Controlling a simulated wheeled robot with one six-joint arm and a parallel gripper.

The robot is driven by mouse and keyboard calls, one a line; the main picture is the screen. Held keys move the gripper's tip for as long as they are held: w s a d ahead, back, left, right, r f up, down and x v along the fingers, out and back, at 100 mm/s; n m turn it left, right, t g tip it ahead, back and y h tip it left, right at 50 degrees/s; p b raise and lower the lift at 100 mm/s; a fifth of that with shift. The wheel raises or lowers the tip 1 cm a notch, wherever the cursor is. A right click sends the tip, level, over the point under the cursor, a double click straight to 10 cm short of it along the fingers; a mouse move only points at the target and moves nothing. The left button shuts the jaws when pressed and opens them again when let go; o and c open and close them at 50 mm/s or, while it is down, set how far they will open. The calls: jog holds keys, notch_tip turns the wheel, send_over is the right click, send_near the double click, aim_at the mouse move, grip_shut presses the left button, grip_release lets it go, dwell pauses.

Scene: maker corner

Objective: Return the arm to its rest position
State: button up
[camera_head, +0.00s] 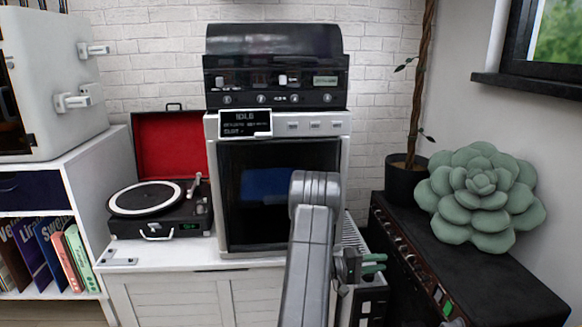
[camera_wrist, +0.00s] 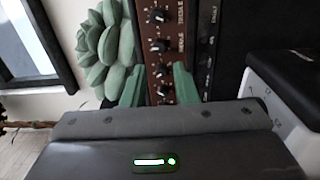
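My gripper (camera_head: 380,262) is in front of the black amplifier cabinet at the right of the head view, partly behind my grey arm. Its two green fingers point to the right. In the wrist view the green fingers of my gripper (camera_wrist: 158,78) stand apart with nothing between them. The brown amplifier panel with black knobs (camera_wrist: 160,45) shows beyond the gap. My arm rises from the bottom of the head view and bends in front of the white machine.
The amplifier cabinet (camera_head: 490,265) carries a green succulent cushion (camera_head: 480,195) and a potted plant (camera_head: 404,180). The white machine with a dark door (camera_head: 265,180) stands behind my arm. A turntable (camera_head: 150,198) with an open red lid sits left of it.

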aim_at(407, 259)
jog(key=d, duration=0.2)
jog(key=d+b, duration=0.1)
jog(key=d, duration=0.2)
jog(key=d+b, duration=0.1)
jog(key=d, duration=0.2)
jog(key=shift+w+r, duration=0.1)
jog(key=shift+w, duration=0.2)
jog(key=shift+a, duration=0.1)
